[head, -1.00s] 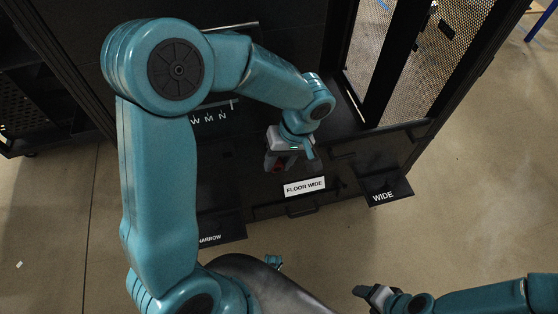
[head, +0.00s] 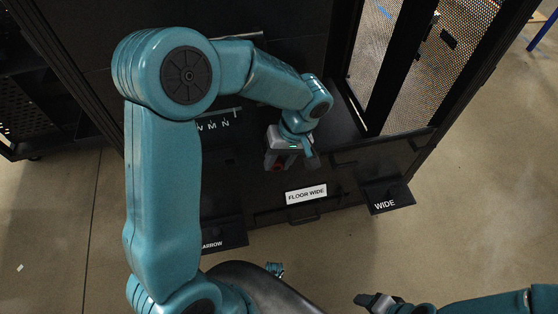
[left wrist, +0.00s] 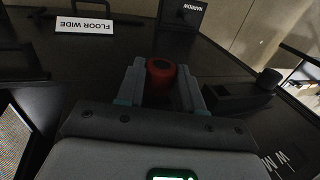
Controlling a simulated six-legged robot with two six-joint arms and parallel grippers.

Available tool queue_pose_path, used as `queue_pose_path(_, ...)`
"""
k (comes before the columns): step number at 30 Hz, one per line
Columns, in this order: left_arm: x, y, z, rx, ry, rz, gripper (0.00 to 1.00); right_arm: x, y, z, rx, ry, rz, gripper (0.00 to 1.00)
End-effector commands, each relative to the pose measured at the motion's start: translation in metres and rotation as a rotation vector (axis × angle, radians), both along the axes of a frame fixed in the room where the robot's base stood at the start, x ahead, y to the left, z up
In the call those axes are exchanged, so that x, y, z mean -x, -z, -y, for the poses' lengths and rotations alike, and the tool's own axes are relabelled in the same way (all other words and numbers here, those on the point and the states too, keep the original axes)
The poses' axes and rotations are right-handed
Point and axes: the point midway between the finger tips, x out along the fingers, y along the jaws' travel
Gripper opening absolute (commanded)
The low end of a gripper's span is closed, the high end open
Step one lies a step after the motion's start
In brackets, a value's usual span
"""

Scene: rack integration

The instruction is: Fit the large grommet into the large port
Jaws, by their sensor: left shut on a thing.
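My left gripper (head: 288,163) is over the black floor of the rack, behind the FLOOR WIDE label (head: 306,194). In the left wrist view, its two grey fingers (left wrist: 160,88) are shut on a red round grommet (left wrist: 160,70) with a darker top.
A black WIDE tray (head: 390,192) and a NARROW tray (head: 225,232) stick out at the rack's front. The left wrist view shows a black cylinder (left wrist: 269,78) on a dark block. A perforated door (head: 418,95) stands at the right. The floor in front is clear.

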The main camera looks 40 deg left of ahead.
Motion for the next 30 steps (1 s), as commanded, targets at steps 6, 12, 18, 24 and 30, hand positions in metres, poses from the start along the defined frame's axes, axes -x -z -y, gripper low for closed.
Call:
queue_pose_path(6, -0.004, 0.0, -0.004, 0.0, 0.0, 0.0, 0.0, 0.0, -0.001, 0.0, 0.0, 0.0, 0.0, 0.65)
queue_pose_path(12, -0.007, -0.001, -0.009, -0.001, -0.001, 0.002, 0.0, 0.0, -0.001, 0.0, 0.0, 0.0, 0.0, 0.65)
queue_pose_path(18, -0.009, -0.002, -0.012, -0.002, -0.005, 0.007, 0.0, 0.0, -0.002, 0.0, 0.0, 0.0, 0.0, 0.65)
queue_pose_path(24, -0.01, -0.002, -0.013, -0.003, -0.006, 0.009, 0.0, 0.0, -0.002, 0.0, 0.0, 0.0, 0.0, 0.65)
queue_pose_path(30, -0.008, -0.003, -0.01, -0.002, -0.006, 0.011, 0.0, 0.0, -0.001, 0.0, 0.0, 0.0, 0.0, 0.65)
